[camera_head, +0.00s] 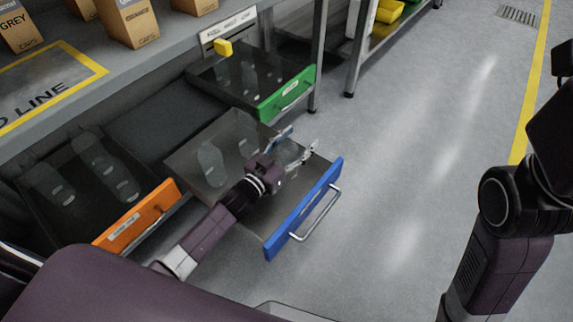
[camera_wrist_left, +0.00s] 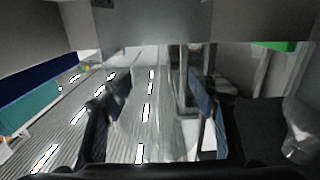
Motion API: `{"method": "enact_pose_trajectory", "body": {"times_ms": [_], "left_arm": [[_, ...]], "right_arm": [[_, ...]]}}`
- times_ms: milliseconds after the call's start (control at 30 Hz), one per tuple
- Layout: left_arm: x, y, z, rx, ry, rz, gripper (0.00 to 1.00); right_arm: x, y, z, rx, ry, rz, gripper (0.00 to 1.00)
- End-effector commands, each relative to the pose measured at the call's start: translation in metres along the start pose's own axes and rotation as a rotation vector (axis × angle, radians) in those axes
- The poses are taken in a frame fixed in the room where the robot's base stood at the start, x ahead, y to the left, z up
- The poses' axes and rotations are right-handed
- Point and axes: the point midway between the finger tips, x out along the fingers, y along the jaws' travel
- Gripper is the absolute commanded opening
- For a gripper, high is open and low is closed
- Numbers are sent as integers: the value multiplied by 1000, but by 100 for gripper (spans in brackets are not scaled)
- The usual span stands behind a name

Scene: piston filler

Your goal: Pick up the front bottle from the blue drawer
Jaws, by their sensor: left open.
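The blue drawer (camera_head: 290,222) is pulled out below the shelf. My left gripper (camera_head: 298,150) is over its front right part, with its fingers apart. A clear front bottle (camera_head: 287,155) is between the fingers. It is faint and partly hidden by the gripper. In the left wrist view the transparent bottle (camera_wrist_left: 150,110) is between the two open fingers; I cannot tell whether they touch it. Another clear bottle (camera_head: 211,165) stands further back in the drawer. The right arm shows at the right edge of the head view, but its gripper cannot be made out.
An orange drawer (camera_head: 137,216) at the left and a green drawer (camera_head: 287,95) behind are also open, with clear bottles inside. A shelf with cartons (camera_head: 128,20) overhangs at the upper left. The floor to the right is clear.

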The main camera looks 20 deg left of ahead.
Motion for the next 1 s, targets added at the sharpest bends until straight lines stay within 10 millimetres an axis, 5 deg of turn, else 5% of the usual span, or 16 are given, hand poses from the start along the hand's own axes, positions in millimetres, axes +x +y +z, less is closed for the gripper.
{"method": "enact_pose_trajectory", "body": {"times_ms": [200, 600, 1000], "left_arm": [[0, 0, 0, 0, 0, 0, 55], [0, 0, 0, 0, 0, 0, 11], [0, 0, -1, 0, 0, 0, 7]], "right_arm": [[1, 0, 0, 0, 0, 0, 40], [1, 0, 0, 0, 1, -1, 40], [1, 0, 0, 0, 1, -1, 40]]}}
